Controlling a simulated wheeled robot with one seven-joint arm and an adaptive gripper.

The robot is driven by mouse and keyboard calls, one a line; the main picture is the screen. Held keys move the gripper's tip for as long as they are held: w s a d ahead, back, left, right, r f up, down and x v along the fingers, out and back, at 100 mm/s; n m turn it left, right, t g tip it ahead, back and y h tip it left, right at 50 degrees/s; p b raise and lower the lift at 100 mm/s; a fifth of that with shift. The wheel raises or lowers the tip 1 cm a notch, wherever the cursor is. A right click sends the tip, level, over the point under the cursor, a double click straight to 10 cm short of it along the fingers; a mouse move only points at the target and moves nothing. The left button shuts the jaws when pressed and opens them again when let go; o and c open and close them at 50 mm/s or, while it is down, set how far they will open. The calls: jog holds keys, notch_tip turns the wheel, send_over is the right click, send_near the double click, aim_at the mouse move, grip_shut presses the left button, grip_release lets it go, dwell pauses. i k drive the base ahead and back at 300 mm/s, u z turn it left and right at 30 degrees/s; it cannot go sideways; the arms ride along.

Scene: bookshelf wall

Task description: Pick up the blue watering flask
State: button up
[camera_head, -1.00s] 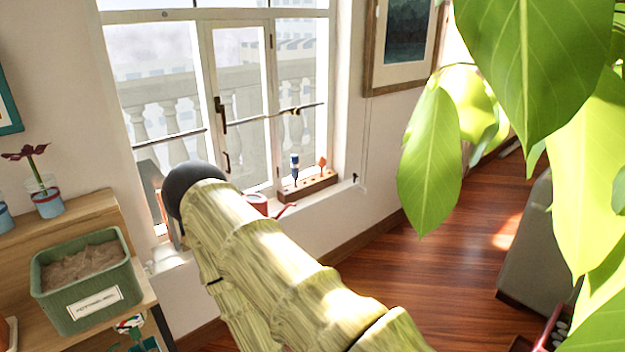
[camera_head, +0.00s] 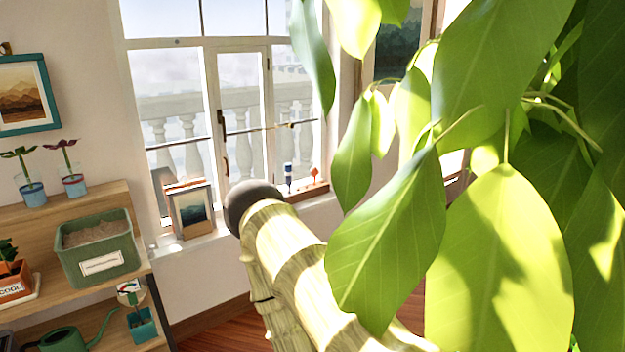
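A small, slim blue-and-white item (camera_head: 288,176) stands upright on the windowsill beside an orange one. It may be the blue watering flask, but it is too small and far off to be sure. Two clear cups with blue lower parts, a left one (camera_head: 34,193) and a right one (camera_head: 74,186), hold plants on the wooden shelf. My gripper is not in view.
Large leaves (camera_head: 500,265) block the right side. A pale segmented pole (camera_head: 285,238) with a dark round end rises in the middle. The shelf (camera_head: 112,200) at left holds a green soil bin (camera_head: 98,252), with a green watering can (camera_head: 65,340) below. Framed pictures (camera_head: 190,212) lean on the sill.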

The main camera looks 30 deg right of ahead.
aim_at(288, 166)
jog(key=z, duration=0.9)
jog(key=i, duration=2)
jog(key=u, duration=0.7)
